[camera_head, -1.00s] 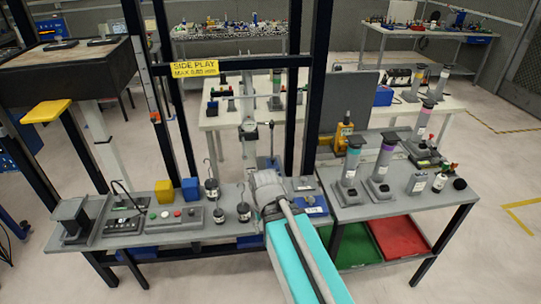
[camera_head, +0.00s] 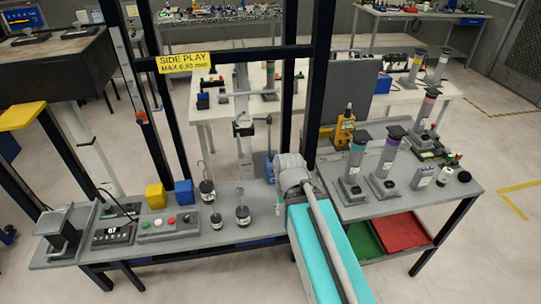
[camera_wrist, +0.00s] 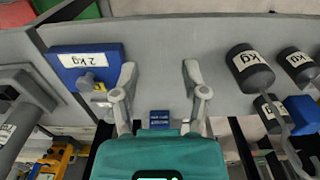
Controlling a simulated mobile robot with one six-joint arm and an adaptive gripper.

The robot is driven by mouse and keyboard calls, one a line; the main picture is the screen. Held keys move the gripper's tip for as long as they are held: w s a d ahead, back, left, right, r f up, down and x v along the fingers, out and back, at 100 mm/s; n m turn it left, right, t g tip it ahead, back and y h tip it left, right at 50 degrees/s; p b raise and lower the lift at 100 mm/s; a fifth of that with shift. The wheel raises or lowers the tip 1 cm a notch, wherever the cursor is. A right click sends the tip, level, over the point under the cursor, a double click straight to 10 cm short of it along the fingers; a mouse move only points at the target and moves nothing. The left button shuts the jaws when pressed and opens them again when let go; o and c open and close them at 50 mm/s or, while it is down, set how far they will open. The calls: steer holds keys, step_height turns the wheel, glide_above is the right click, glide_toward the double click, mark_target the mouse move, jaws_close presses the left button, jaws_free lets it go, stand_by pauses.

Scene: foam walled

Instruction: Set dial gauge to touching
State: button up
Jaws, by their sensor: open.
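A small round pale item (camera_head: 243,127), which looks like the dial gauge, is at the upright behind the bench; its face and tip are too small to read. Beside it is a thin post on a blue base (camera_head: 269,166). I cannot tell whether the gauge touches anything. My gripper shows in the wrist view (camera_wrist: 160,74), open and empty, its fingers spread over bare grey bench. A small blue block with a label (camera_wrist: 159,119) shows beyond the fingers, near the palm. In the head view my arm hides the fingertips.
A blue 2 kg block (camera_wrist: 86,66) lies beside one finger. Hooked weights (camera_head: 207,188) stand left of my arm, near a yellow block (camera_head: 156,196) and a button box (camera_head: 168,223). Dark frame posts carry a SIDE PLAY sign (camera_head: 185,63). Cylinders on stands (camera_head: 354,165) stand to the right.

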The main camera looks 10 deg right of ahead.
steer(key=shift+o, duration=0.6)
steer(key=shift+w+r, duration=0.1)
steer(key=n+t+y+p, duration=0.2)
steer(key=n+t+p, duration=0.2)
steer(key=p, duration=0.5)
glide_toward(271, 156)
steer(key=a+v, duration=0.1)
steer(key=v, duration=0.4)
steer(key=shift+d, duration=0.35)
steer(key=shift+f, duration=0.25)
steer(key=b+x, duration=1.2)
steer(key=x, duration=0.1)
steer(key=shift+d+f+b, duration=0.15)
steer(key=shift+f+b, duration=0.05)
steer(key=shift+b, duration=0.1)
jaws_close()
